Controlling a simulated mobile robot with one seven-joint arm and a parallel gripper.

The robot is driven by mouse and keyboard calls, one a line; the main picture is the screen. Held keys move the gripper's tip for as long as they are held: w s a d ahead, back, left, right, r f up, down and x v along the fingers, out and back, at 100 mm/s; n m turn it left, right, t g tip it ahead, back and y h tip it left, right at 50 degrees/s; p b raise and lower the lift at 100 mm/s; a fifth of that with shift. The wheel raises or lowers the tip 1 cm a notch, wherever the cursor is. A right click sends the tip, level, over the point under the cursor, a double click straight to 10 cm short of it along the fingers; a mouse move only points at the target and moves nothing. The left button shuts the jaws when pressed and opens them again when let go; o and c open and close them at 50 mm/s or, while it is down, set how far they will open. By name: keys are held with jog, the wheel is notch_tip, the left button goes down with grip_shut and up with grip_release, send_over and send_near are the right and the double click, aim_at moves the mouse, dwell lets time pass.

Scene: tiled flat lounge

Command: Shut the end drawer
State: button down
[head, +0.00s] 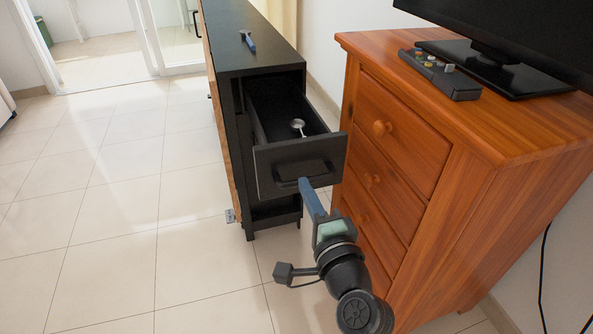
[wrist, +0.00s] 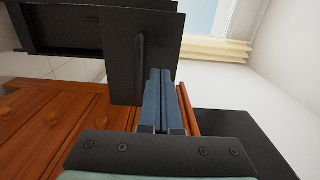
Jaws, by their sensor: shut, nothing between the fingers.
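The end drawer (head: 300,165) is black and sits pulled well out of the narrow end of a black cabinet (head: 232,30). A small spoon or ladle (head: 298,126) lies inside it. A dark bar handle (head: 305,176) is on its front. My gripper (head: 304,183) has blue fingers, shut and empty, with the tips at the drawer front close to the handle. In the wrist view the gripper (wrist: 159,72) points at the drawer front (wrist: 125,50), with the handle (wrist: 139,55) just left of the fingertips. I cannot tell whether the tips touch the front.
A wooden chest of drawers (head: 450,150) stands close on the right, bearing a television (head: 520,40) and a dark grey box with coloured buttons (head: 440,72). A small blue-handled tool (head: 248,42) lies on the cabinet top. The tiled floor (head: 110,210) on the left is clear.

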aim_at(292, 158)
jog(key=b+x, duration=0.2)
jog(key=x, duration=0.4)
jog(key=shift+w, duration=0.25)
